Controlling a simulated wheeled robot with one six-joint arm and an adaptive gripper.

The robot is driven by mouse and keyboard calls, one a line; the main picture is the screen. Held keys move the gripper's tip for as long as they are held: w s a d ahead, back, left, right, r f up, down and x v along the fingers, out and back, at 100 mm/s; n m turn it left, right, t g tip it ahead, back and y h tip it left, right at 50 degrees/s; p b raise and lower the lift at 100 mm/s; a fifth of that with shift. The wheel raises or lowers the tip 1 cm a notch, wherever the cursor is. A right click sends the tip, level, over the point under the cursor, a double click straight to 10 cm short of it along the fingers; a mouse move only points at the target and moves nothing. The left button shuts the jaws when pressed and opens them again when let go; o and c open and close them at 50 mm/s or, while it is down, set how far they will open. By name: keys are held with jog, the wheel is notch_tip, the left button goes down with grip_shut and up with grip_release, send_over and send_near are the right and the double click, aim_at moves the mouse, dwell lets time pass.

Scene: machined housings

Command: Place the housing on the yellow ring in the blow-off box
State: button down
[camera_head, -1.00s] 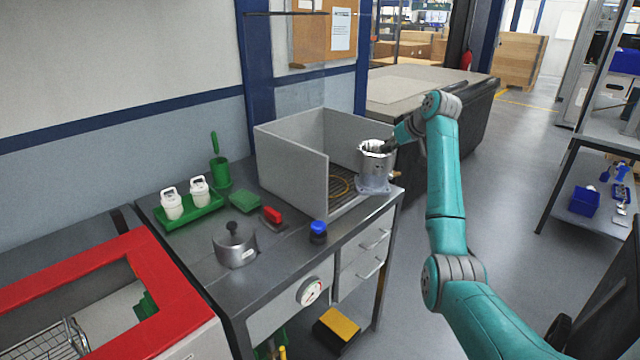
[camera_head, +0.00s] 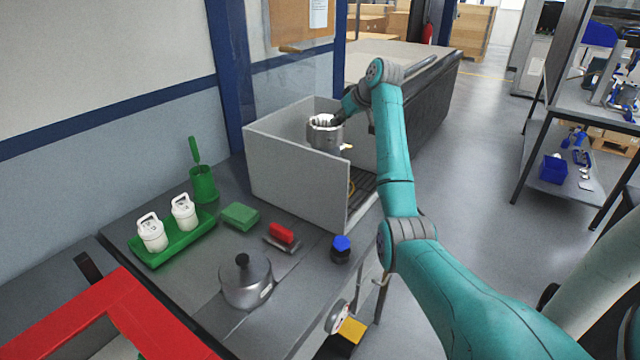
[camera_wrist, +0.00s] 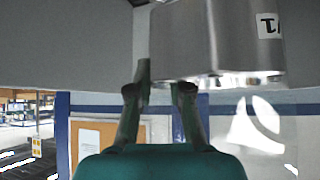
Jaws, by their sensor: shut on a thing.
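The housing (camera_head: 325,137), a silvery metal cylinder with a flange, is in my gripper (camera_head: 334,119), which is shut on its upper rim. It is over the inside of the grey blow-off box (camera_head: 297,172), and the box's front wall hides its lower end. I cannot tell whether it touches the floor. A small part of the yellow ring (camera_head: 351,187) shows on the dark slatted floor, below and right of the housing. In the wrist view the housing (camera_wrist: 205,45) fills the top, beside the fingers (camera_wrist: 160,85), with a partly visible label.
The box walls stand close around the housing.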

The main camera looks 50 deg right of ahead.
aim_at(338, 148)
jog(key=shift+f, duration=4.9)
jog(key=c, duration=1.1)
grip_release()
jog(key=shift+f, duration=0.15)
jog(key=shift+r, duration=0.2)
jog(key=v, duration=1.2)
jog(key=shift+r, duration=0.1)
